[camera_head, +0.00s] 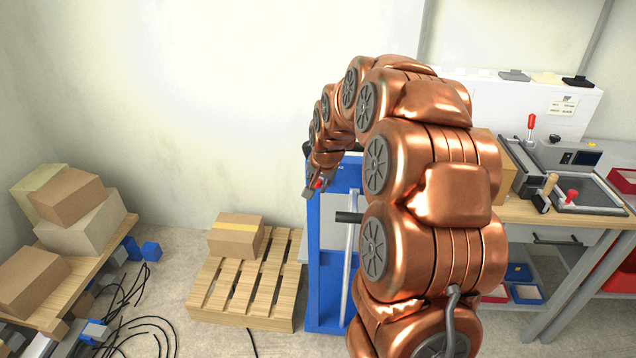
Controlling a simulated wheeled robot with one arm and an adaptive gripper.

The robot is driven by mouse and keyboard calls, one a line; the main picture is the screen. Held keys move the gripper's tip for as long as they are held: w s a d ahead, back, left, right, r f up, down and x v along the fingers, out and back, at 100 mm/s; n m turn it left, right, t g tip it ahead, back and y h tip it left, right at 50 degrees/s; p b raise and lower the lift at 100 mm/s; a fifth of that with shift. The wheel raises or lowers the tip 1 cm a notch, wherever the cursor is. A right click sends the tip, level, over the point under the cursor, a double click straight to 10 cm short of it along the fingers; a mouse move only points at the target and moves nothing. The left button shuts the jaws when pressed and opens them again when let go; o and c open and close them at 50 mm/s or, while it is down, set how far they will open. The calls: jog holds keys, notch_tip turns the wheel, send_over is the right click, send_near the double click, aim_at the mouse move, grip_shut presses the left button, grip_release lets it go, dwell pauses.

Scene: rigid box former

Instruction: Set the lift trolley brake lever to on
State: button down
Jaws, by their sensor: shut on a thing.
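The lift trolley (327,285) is a blue upright frame with a grey post, standing just right of the pallet and partly hidden by my copper arm. My gripper (314,190) is at the trolley's upper left edge, pointing down. It is shut on a small red part, which I take to be the brake lever (319,184). Only a little of the red shows between the fingers, so the lever's setting cannot be read.
A wooden pallet (217,298) with one cardboard box (236,236) stands left of the trolley. Several boxes lie on a bench (55,300) at far left, with cables on the floor. A workbench (520,211) with a red-handled machine (572,185) stands at right.

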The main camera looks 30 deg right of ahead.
jog(key=b, duration=0.1)
jog(key=f+b, duration=0.1)
jog(key=b, duration=0.1)
jog(key=shift+s+a+f+t+h, duration=0.1)
jog(key=shift+s+a+t+h, duration=0.05)
jog(key=shift+t+h, duration=0.2)
jog(key=t+b, duration=0.1)
jog(key=b, duration=0.1)
jog(key=f+h+b, duration=0.1)
jog(key=b, duration=0.2)
jog(key=t+h+b, duration=0.1)
jog(key=b, duration=0.1)
jog(key=shift+s+a+f+t, duration=0.25)
jog(key=shift+f+t, duration=0.1)
jog(key=shift+r, duration=0.1)
jog(key=c, duration=1)
grip_release()
jog(key=shift+o, duration=0.2)
jog(key=v, duration=1.2)
